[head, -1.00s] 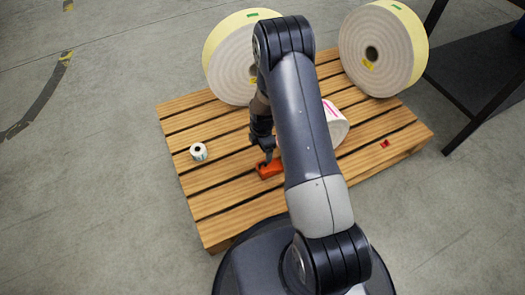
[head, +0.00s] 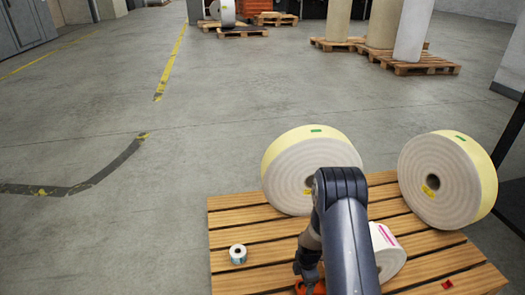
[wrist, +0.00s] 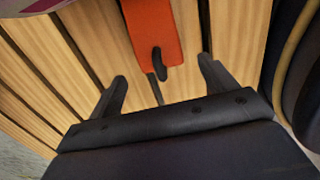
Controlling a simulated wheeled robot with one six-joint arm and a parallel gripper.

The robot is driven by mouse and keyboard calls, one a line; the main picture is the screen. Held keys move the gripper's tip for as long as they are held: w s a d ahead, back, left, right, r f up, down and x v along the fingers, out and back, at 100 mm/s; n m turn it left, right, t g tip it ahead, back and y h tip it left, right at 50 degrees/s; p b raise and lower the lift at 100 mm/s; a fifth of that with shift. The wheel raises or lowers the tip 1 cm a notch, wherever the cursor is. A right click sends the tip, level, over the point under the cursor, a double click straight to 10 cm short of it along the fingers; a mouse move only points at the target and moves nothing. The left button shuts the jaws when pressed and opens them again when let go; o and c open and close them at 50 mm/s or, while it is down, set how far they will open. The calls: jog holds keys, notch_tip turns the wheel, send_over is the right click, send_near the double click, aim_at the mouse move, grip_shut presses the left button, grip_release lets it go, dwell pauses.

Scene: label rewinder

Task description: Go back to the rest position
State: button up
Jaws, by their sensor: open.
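My gripper (wrist: 160,82) is open and empty in the wrist view, its two dark fingers spread apart over the wooden slats. In the head view my gripper (head: 308,283) is low over the pallet (head: 228,212), partly cut off by the bottom edge. An orange object (wrist: 158,28) with a dark slot or lever lies on the slats ahead of the fingers, apart from them. In the head view only a sliver of the orange object (head: 318,288) shows beside my gripper.
Two big cream rolls (head: 290,180) (head: 445,178) stand at the pallet's back. A smaller white roll (head: 388,255) is partly behind my arm. A small label roll (head: 238,254) stands at left. A dark frame (head: 512,150) is at the right edge. The floor at left is clear.

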notch_tip(320, 180, down, 4)
jog(key=shift+f+b, duration=0.1)
jog(key=shift+b, duration=0.6)
jog(key=r+p, duration=0.2)
jog(key=shift+a+r, duration=0.2)
jog(key=shift+r, duration=0.15)
jog(key=shift+r+p, duration=0.3)
jog(key=shift+r, duration=0.45)
